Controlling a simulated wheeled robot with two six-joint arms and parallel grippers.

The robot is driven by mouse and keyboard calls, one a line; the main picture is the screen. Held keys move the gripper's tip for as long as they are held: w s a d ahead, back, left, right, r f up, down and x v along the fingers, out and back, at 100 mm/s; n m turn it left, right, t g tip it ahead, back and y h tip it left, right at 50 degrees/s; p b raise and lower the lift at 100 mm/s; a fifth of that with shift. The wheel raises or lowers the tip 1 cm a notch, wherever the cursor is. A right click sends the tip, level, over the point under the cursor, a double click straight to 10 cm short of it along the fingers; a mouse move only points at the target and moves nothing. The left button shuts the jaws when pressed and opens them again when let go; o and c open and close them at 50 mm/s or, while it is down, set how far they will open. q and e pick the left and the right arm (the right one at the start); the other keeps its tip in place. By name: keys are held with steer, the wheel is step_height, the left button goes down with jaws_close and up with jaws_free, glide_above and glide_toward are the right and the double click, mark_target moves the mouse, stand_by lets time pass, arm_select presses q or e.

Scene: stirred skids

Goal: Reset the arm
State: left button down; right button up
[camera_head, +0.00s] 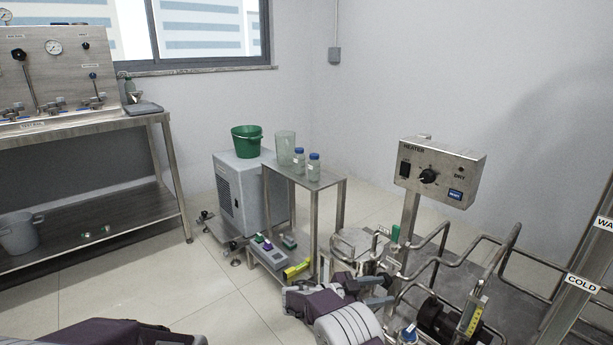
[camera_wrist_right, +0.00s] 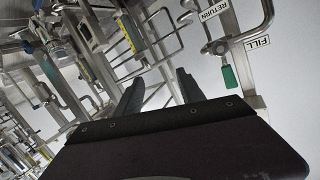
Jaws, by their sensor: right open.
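My right gripper (camera_head: 381,291) is at the lower middle of the head view, beside the stirred vessel (camera_head: 355,246) and its pipework. Its dark fingers are apart with nothing seen between them. In the right wrist view the two fingers of my right gripper (camera_wrist_right: 160,92) stand apart, with metal pipes and frames beyond them. My right forearm shows below, at the bottom edge of the head view. A dark purple part of my own body shows at the bottom left; my left gripper is not in view.
A heater box (camera_head: 440,172) stands on a post behind the pipes. A small steel table (camera_head: 318,180) holds bottles and a clear beaker. A green bucket (camera_head: 246,142) sits on a grey cabinet (camera_head: 228,190). Green-handled valve (camera_wrist_right: 228,77) hangs at right in the wrist view. Open floor lies left.

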steer(key=s+d+r+n+g+y+p, duration=0.1)
steer(key=s+d+r+g+y+p, duration=0.15)
steer(key=s+d+r, duration=0.3)
steer(key=s+d+r+n+g+y+p, duration=0.1)
steer(key=s+d+r+g+y, duration=0.1)
steer(key=s+d+r+y, duration=0.35)
steer(key=s+a+f+n+y, duration=0.2)
steer(key=s+a+f+n, duration=0.15)
steer(key=s, duration=0.35)
steer(key=s+a+f+n+y+p, duration=0.1)
steer(key=s+a+f+n+y, duration=0.25)
steer(key=s+a, duration=0.2)
steer(key=s+a+f+n+y, duration=0.2)
steer(key=s+a+f+n, duration=0.15)
steer(key=s, duration=0.35)
arm_select(q)
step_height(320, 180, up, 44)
steer(key=p, duration=3.8)
arm_select(e)
step_height(320, 180, up, 39)
steer(key=w+n+t, duration=0.1)
steer(key=n, duration=0.3)
steer(key=shift+w+a+n, duration=0.35)
steer(key=shift+w+a, duration=0.05)
